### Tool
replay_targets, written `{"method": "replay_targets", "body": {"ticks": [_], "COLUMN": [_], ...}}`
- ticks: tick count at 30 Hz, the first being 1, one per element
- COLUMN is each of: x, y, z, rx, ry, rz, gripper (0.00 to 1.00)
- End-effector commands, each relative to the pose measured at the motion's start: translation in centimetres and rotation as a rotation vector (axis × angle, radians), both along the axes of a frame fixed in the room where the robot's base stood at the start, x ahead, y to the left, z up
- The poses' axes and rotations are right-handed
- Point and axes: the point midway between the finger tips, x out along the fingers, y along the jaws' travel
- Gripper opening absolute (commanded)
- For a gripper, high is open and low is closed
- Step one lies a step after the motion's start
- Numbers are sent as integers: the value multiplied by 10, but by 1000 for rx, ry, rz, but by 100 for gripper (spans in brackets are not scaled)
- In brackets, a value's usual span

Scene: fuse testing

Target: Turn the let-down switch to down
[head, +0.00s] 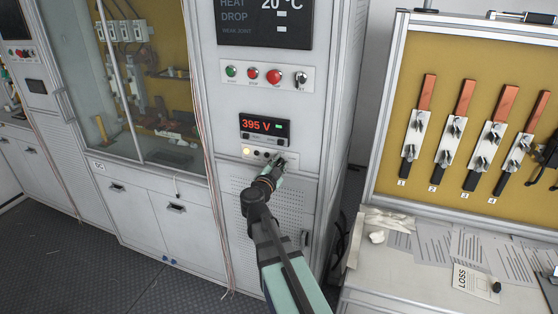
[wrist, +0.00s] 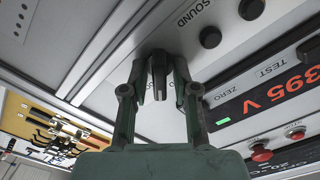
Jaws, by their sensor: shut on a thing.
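The let-down switch appears to be the black knob (wrist: 158,75) at the end of the small control row; its label is mostly hidden by my fingers. In the wrist view my gripper (wrist: 161,82) has one finger on each side of this knob and is shut on it. In the head view my gripper (head: 276,165) reaches the right end of the row under the red 395 V display (head: 258,126) and covers the knob. I cannot read which way the switch points.
Two round black buttons (wrist: 210,38) near the word SOUND and a lit lamp (head: 247,151) share the row. Green and red push buttons (head: 252,73) sit above the display. A glass-fronted cabinet (head: 150,80) stands left. A yellow fuse board (head: 455,60) stands right, over a paper-strewn bench.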

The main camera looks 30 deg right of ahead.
Motion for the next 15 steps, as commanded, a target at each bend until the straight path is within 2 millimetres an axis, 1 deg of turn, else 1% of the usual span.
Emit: {"method": "replay_targets", "body": {"ticks": [7, 15], "x": [-1, -1], "y": [-1, -1], "z": [0, -2], "rx": [130, 214], "ry": [-139, -228], "rz": [-1, -1], "gripper": [0, 0]}}
